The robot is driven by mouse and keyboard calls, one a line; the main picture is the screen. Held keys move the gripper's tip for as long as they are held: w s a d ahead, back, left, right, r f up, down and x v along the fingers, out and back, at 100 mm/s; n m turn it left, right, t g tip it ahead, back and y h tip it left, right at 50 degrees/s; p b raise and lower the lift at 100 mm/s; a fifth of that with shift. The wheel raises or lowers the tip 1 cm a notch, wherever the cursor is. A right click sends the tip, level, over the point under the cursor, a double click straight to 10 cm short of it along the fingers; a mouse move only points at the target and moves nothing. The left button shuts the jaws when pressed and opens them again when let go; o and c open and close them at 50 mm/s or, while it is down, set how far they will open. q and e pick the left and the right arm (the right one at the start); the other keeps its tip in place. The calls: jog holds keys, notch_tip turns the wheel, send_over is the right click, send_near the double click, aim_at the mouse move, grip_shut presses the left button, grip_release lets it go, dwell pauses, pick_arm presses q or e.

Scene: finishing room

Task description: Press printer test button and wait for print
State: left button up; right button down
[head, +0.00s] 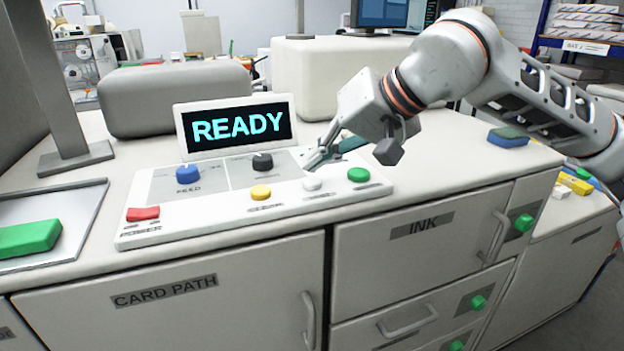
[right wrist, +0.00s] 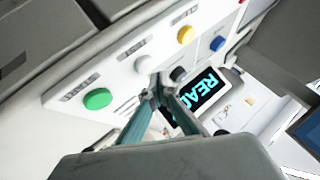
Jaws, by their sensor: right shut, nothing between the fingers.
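The printer's white control panel (head: 215,221) lies on the cabinet top. Its display (head: 237,125) reads READY. In the right wrist view, the tips (right wrist: 157,90) appear close to the white button (right wrist: 142,64); contact cannot be told. My left gripper is out of view.
A blue knob (head: 188,174) and a black knob (head: 262,161) sit on the panel behind the buttons. A tray (head: 85,222) with a green block (head: 28,238) is at left. A sponge (head: 508,137) lies at right. Rounded housings stand behind the display.

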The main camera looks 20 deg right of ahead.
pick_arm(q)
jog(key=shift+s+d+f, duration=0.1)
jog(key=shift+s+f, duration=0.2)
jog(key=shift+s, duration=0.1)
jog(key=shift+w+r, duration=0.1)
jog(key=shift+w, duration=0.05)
pick_arm(e)
jog(key=shift+f, duration=0.5)
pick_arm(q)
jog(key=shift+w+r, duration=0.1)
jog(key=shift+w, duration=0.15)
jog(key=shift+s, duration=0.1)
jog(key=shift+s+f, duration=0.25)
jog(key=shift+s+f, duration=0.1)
